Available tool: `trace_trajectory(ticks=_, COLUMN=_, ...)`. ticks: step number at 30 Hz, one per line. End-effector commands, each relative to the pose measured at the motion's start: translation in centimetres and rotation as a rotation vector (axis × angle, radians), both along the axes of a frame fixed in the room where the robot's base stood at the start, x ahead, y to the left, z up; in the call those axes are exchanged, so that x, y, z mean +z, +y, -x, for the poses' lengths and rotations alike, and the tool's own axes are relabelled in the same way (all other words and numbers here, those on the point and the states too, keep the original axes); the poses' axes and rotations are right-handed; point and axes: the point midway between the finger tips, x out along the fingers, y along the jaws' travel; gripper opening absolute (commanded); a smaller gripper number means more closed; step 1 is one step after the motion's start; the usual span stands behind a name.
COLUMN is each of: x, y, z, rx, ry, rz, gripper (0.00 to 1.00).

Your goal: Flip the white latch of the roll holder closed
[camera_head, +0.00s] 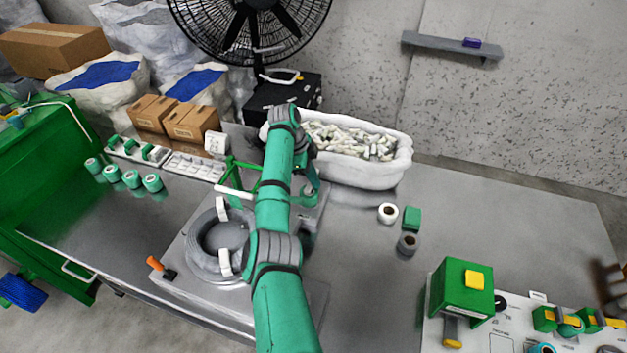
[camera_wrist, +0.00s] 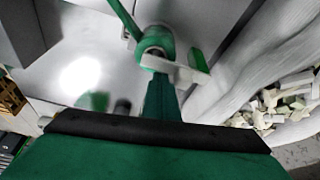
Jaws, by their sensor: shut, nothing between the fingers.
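The green roll holder (camera_wrist: 155,40) shows at the top centre of the wrist view as a round green end on a thin green bar. Its white latch (camera_wrist: 178,69) lies across the front of that round end, sticking out to the right. My gripper (camera_wrist: 160,84) is shut and empty, its dark green fingertips just below the latch; I cannot tell whether they touch it. In the head view the holder's green frame (camera_head: 240,166) stands on the metal table behind the coiled cable. My arm hides the latch and my fingertips there.
The grey cable coil (camera_head: 201,256) lies left of my arm. A white tub (camera_head: 374,174) of small pale pieces stands behind and to the right, close in the wrist view. Small rolls (camera_head: 388,213) and a green block (camera_head: 412,219) stand to the right, with bare table beyond.

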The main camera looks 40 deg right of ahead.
Motion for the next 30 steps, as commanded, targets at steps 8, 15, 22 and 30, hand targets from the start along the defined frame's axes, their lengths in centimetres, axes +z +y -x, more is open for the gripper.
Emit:
trace_trajectory(ticks=8, x=0.0, y=0.2, z=-0.2, rx=0.004, ry=-0.002, rz=-0.001, gripper=0.00)
trace_trajectory(ticks=15, x=0.2, y=0.3, z=-0.3, rx=0.006, ry=-0.003, rz=-0.001, gripper=0.00)
trace_trajectory(ticks=22, x=3.0, y=0.9, z=-1.0, rx=0.007, ry=-0.006, rz=0.001, gripper=0.00)
trace_trajectory(ticks=30, x=7.5, y=1.7, z=-1.7, rx=0.004, ry=-0.002, rz=0.000, gripper=0.00)
